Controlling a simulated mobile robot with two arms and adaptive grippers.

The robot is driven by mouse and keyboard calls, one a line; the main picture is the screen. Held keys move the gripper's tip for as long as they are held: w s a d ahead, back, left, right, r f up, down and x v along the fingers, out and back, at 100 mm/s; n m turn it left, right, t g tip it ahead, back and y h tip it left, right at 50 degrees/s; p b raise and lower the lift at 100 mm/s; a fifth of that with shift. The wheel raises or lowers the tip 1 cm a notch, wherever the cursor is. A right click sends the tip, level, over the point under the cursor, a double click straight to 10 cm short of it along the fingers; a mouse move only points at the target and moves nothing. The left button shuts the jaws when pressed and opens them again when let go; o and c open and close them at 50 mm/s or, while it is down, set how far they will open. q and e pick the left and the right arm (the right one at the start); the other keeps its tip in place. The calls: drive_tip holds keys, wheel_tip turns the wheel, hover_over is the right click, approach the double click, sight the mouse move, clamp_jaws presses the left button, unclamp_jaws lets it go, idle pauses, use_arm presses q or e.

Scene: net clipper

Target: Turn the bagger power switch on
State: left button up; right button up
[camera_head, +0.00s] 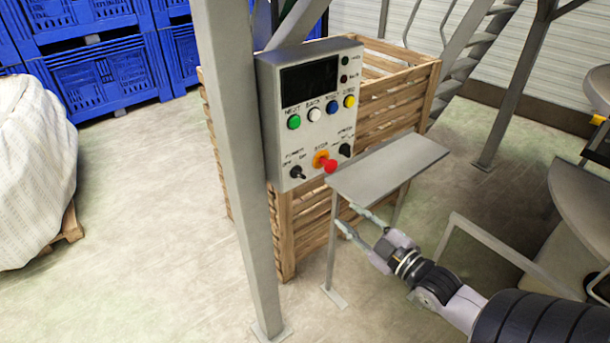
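A grey control panel (302,143) is fixed to a steel post. Its black power switch (297,173) is at the lower left, under small lettering; I cannot tell which way it is turned. A red stop button (330,166) on a yellow base is to its right, with another black knob (345,150) further right. My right gripper (346,215) is below and to the right of the panel, near a small grey shelf. Its two fingers are spread apart with nothing between them, and it touches no part of the panel. My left gripper is not in view.
The grey shelf (388,165) juts out at the right below the panel. The steel post (240,160) stands to the left. A wooden crate (390,105) is behind. Blue crates (105,75) and a wrapped white sack (30,170) are at the left, with open floor between.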

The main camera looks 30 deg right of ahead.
drive_tip(key=p, duration=0.4)
approach(301, 177)
drive_tip(key=w, duration=0.7)
drive_tip(key=shift+w+a+r, duration=0.1)
drive_tip(key=shift+w+a, duration=0.15)
drive_tip(key=shift+a, duration=0.05)
drive_tip(key=shift+w, duration=0.45)
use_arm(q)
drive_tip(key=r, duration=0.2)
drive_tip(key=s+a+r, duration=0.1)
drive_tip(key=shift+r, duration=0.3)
use_arm(e)
drive_tip(key=shift+c, duration=0.4)
clamp_jaws()
